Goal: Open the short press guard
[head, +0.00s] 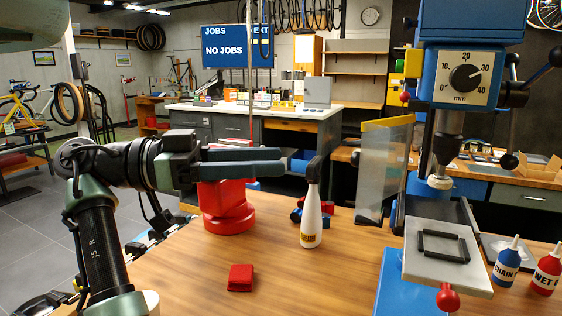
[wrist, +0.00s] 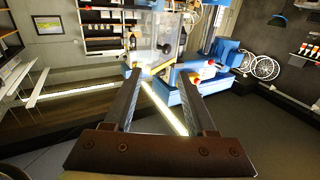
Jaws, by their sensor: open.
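The press guard (head: 384,172) is a clear upright panel with a yellow top edge. In the head view it stands just left of the blue press's spindle (head: 441,165), behind and left of the grey press plate (head: 425,270). A clear panel with a yellow edge, likely this guard, shows beyond the fingertips in the wrist view (wrist: 152,42). My gripper (head: 283,161) is open and empty, to the left of the guard and apart from it. In the wrist view its two fingers (wrist: 160,72) point towards the panel and the blue press (wrist: 203,90).
A white bottle (head: 311,218) with a dark top stands on the wooden bench between my gripper and the press. A red round-based object (head: 228,212) is below my fingers. A red block (head: 240,277) lies in front. Blue (head: 507,264) and red (head: 547,270) bottles stand at right.

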